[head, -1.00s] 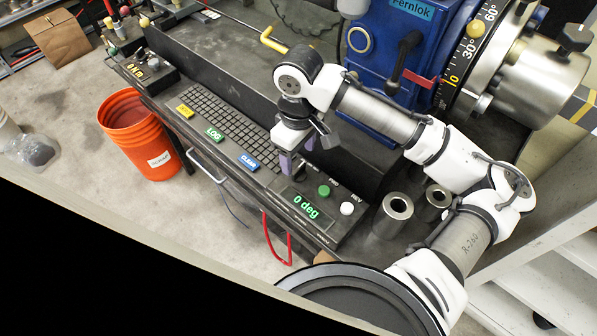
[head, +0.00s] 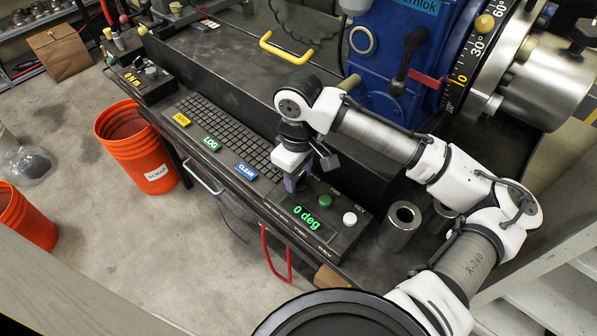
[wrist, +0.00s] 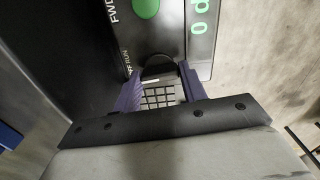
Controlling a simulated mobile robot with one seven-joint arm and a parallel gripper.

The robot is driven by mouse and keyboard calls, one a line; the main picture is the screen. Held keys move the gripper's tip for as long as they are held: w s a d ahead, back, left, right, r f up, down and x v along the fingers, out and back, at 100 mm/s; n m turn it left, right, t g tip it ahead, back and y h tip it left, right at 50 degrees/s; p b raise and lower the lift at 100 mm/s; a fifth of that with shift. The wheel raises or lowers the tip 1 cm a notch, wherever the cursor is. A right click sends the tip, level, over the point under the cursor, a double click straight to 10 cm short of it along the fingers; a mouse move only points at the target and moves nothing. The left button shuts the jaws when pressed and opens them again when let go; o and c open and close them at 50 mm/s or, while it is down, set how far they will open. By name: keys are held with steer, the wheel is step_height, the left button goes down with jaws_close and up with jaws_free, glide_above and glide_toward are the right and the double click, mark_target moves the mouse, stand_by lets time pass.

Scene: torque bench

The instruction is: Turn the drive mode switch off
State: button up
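The drive mode switch (wrist: 158,68) is a black round knob in the wrist view, with a light line near its lower edge. Lettering that reads RUN is beside it. My gripper (wrist: 161,74) has purple fingers, apart, one on each side of the knob. I cannot tell whether either finger touches it. In the head view my gripper (head: 297,183) points down at the dark control panel (head: 335,237), left of the green button, and the switch is hidden behind it. The panel display (head: 309,215) reads 0 deg.
A green button (head: 325,201) and a white button (head: 350,218) are right of my gripper. A blue CLEAR key (head: 246,171) and a keyboard (head: 222,128) are to its left. Orange buckets (head: 135,155) are on the floor.

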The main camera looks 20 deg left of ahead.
mark_target(298, 177)
steer(key=c, duration=0.3)
steer(key=shift+m+p, duration=0.45)
steer(key=shift+m, duration=0.05)
steer(key=shift+c, duration=0.2)
steer(key=o, duration=1)
step_height(298, 177, up, 14)
steer(key=shift+f+b, duration=0.1)
steer(key=shift+b, duration=0.25)
